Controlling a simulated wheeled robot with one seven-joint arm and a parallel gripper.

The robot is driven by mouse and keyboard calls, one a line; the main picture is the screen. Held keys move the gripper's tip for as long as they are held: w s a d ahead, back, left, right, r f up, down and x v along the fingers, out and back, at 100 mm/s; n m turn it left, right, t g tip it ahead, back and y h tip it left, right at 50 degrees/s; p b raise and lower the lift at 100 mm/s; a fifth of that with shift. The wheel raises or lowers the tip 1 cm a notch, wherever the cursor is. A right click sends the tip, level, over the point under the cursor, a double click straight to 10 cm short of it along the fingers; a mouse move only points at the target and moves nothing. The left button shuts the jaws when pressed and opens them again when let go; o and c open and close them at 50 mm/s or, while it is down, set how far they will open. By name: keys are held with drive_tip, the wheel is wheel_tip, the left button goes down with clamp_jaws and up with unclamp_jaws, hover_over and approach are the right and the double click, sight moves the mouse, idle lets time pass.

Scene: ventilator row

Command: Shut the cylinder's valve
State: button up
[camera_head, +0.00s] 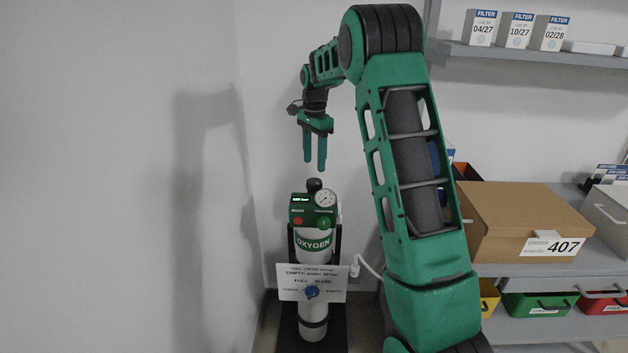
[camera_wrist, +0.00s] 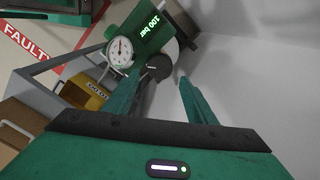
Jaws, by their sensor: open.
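The white oxygen cylinder (camera_head: 313,312) stands upright in a dark stand, with a green head unit (camera_head: 308,211) on top. A black round valve knob (camera_head: 314,184) sits on top of it; it also shows in the wrist view (camera_wrist: 159,67). A round dial gauge (camera_head: 325,197) and a lit display are on the head unit; the display reads 100 bar in the wrist view (camera_wrist: 157,25). My gripper (camera_head: 314,165) is open, empty and pointing down just above the knob. In the wrist view the knob appears between and beyond the fingertips (camera_wrist: 160,82), with no contact visible.
A card (camera_head: 311,283) with a blue round part hangs on the cylinder's front. A bare wall is close on the left. Shelving on the right holds a brown box (camera_head: 525,220) marked 407 and coloured bins (camera_head: 540,304). Filter boxes (camera_head: 517,29) stand on the upper shelf.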

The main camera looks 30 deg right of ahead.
sight(315, 181)
wheel_tip(315, 181, down, 7)
drive_tip(key=shift+f, duration=0.2)
idle(0.3)
drive_tip(key=c, duration=0.8)
drive_tip(key=shift+o, duration=0.2)
drive_tip(key=shift+d, duration=0.3)
drive_tip(key=shift+a, duration=0.15)
